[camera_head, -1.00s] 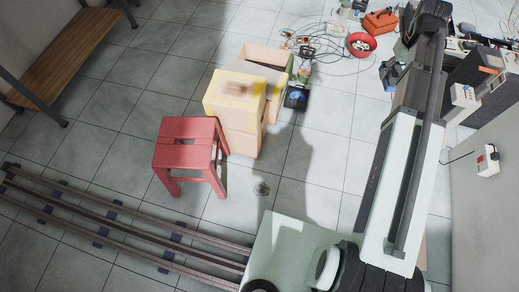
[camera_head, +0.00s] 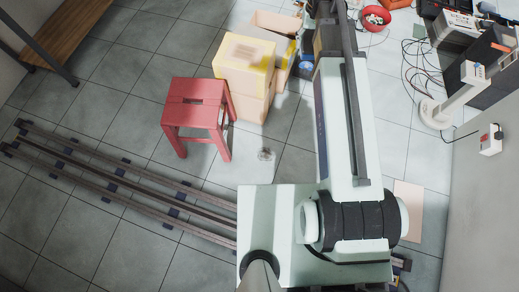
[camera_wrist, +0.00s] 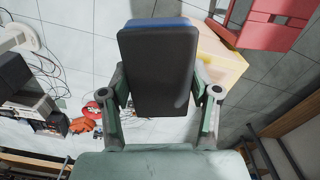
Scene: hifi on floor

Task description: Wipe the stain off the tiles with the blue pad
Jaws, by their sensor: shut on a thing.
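The stain (camera_head: 266,154) is a small dark smudge on the grey floor tiles, right of the red stool's legs in the head view. The pad (camera_wrist: 157,58) fills the middle of the wrist view; its dark face is toward the camera and a blue layer shows along its far edge. My gripper (camera_wrist: 160,92) is shut on it, with a finger at each side. The stain is not visible in the wrist view.
A red stool (camera_head: 196,115) stands just left of the stain, with stacked cardboard boxes (camera_head: 241,65) behind it. A wooden bench (camera_head: 60,35) is at upper left. Cables (camera_head: 415,65), a red bowl (camera_head: 376,17) and equipment lie at upper right. Tiles around the stain are bare.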

